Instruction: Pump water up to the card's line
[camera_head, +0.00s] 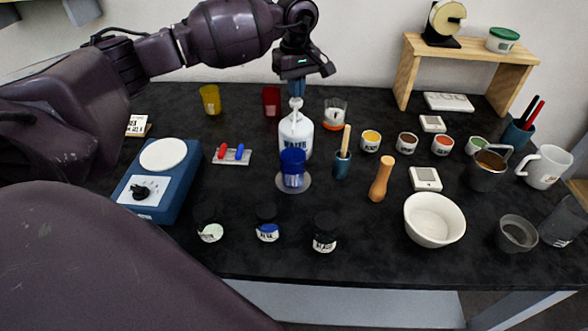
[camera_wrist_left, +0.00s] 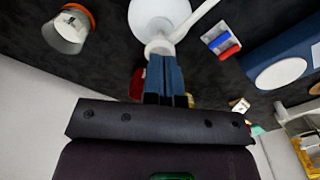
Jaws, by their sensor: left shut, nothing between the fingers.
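The white pump bottle marked WATER (camera_head: 295,137) stands upright at the middle of the table. Its pump head (camera_head: 296,103) is at the top, and it also shows in the left wrist view (camera_wrist_left: 160,47). My left gripper (camera_head: 297,93) is shut and empty, with its fingertips directly over the pump head; I cannot tell whether they touch it. A blue cup (camera_head: 292,165) stands on a round grey disc (camera_head: 306,184) just in front of the bottle. A small card (camera_head: 136,124) stands at the left back; its writing is too small to read. My right gripper is out of view.
A blue device with a white round plate (camera_head: 163,155) stands at the left. A rack with red and blue pieces (camera_head: 231,157), a pestle in a blue pot (camera_head: 342,165) and a glass (camera_head: 335,112) surround the bottle. Dark jars (camera_head: 325,232) line the front.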

